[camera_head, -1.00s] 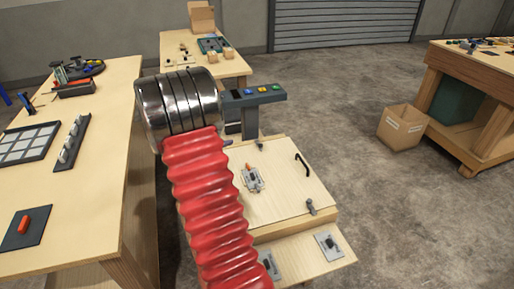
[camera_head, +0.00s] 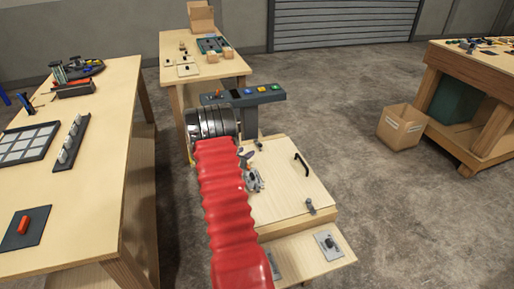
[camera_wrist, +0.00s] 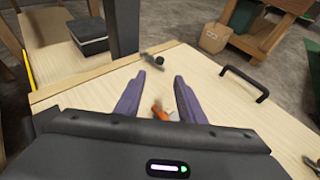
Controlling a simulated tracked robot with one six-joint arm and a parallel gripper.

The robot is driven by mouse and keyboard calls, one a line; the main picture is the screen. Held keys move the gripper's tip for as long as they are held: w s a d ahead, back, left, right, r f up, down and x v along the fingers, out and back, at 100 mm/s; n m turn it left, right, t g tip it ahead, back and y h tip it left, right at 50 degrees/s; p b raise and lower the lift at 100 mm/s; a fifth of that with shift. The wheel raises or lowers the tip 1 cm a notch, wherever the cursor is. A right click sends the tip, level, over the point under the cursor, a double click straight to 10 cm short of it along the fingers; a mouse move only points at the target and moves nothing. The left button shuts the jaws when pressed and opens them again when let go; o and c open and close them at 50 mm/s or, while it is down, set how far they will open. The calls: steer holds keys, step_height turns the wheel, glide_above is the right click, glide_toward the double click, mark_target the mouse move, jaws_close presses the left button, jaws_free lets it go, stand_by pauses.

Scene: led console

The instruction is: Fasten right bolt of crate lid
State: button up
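The crate lid (camera_head: 285,205) is a pale wooden panel with a black handle (camera_head: 302,164); it also shows in the wrist view (camera_wrist: 225,125). A grey plate with an orange-red lever (camera_head: 253,180) sits on its left part. A grey fitting (camera_head: 311,207) sits at the lid's front right edge, and a dark one (camera_wrist: 152,57) at its back edge. I cannot tell which is the right bolt. My gripper (camera_wrist: 160,80) is open over the lid, its purple fingers apart. The orange lever (camera_wrist: 158,112) shows between them, partly hidden by my gripper body; contact cannot be told.
A grey post with a button panel (camera_head: 262,92) stands behind the lid. A lower wooden ledge with a grey latch plate (camera_head: 328,244) lies in front. A long workbench (camera_head: 85,200) is at left. A cardboard box (camera_head: 401,127) stands on open floor at right.

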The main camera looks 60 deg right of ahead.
mark_target(259, 145)
steer(key=shift+d, duration=0.15)
steer(key=shift+x, duration=6.8)
steer(key=shift+c, duration=0.5)
jaws_close()
